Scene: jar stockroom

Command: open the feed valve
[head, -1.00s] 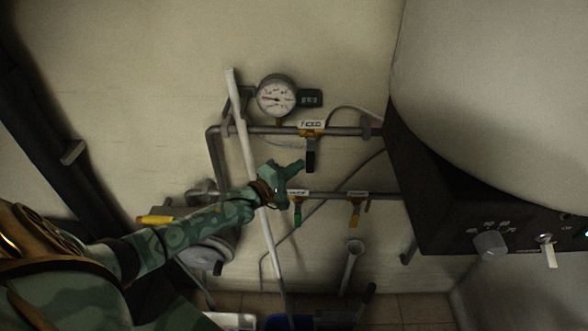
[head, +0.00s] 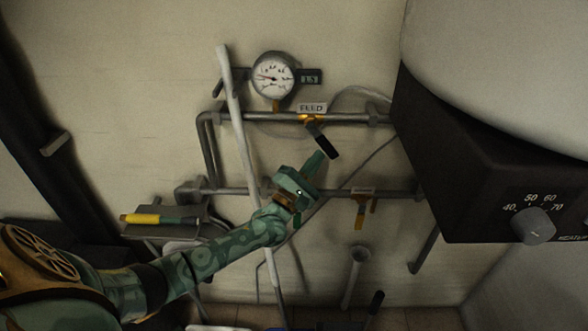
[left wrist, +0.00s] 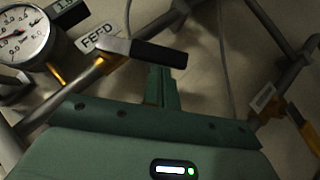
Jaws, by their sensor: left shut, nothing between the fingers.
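The feed valve (head: 328,142) sits on the upper pipe under a label reading FEED (head: 312,108). Its black-gripped lever slants down and to the right from an orange body. The left wrist view shows the lever (left wrist: 158,54) from close by. My left gripper (head: 316,160) is shut and empty. Its fingertips are right beside the lever, on its lower left side in the head view. In the left wrist view my closed fingers (left wrist: 158,82) point at the lever; I cannot tell whether they touch it. My right gripper is not in view.
A pressure gauge (head: 273,77) stands above the upper pipe. A pale pole (head: 238,120) leans across the pipes. An orange valve (head: 360,212) hangs from the lower pipe. A dark heater box (head: 455,150) with a dial (head: 533,225) fills the right side.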

